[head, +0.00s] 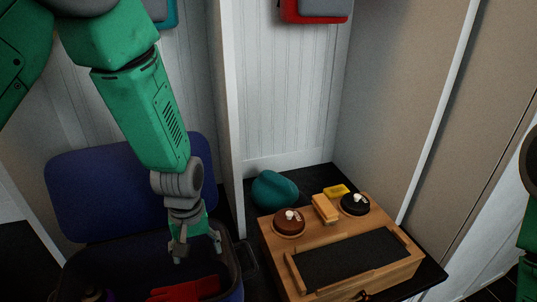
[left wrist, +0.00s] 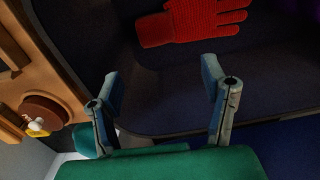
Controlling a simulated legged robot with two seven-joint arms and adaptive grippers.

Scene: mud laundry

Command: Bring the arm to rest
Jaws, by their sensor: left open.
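My left arm comes in from the upper left of the head view. Its gripper (head: 197,247) hangs down over the open dark blue bin (head: 234,268). In the left wrist view the gripper (left wrist: 165,90) has its two fingers spread wide with nothing between them. A red knit glove (left wrist: 193,22) lies on the bin's dark floor beyond the fingertips. The glove also shows as a red patch (head: 186,289) below the gripper in the head view. My right gripper is out of view; only a bit of green and black arm shows at the right edge.
The bin's blue lid (head: 120,190) stands raised behind it. To the right, a wooden box (head: 377,283) on a black surface carries a dark pad, a brush and round tins. A teal object (head: 274,190) lies behind it. A white partition (head: 232,130) rises between bin and box.

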